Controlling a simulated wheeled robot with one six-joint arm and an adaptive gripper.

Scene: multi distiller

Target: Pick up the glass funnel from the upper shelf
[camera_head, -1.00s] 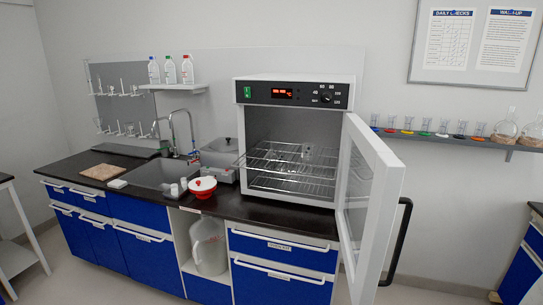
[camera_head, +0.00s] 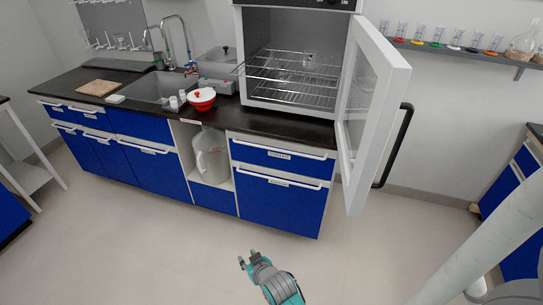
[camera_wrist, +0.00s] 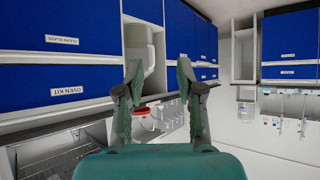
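The oven (camera_head: 241,70) stands on the counter with its door swung open to the right. It has two wire shelves. A small clear glass object, probably the glass funnel (camera_head: 309,61), sits toward the right and back of the upper shelf (camera_head: 270,68); its outline is faint. My gripper (camera_head: 246,260) is low over the floor in front of the cabinets, well below and apart from the oven. In the wrist view my gripper (camera_wrist: 159,68) has its two fingers spread with nothing between them. The funnel cannot be made out there.
The open oven door (camera_head: 375,110) juts toward me on the right of the oven. A wall shelf (camera_head: 440,46) holds glassware at right. The floor before the cabinets is clear.

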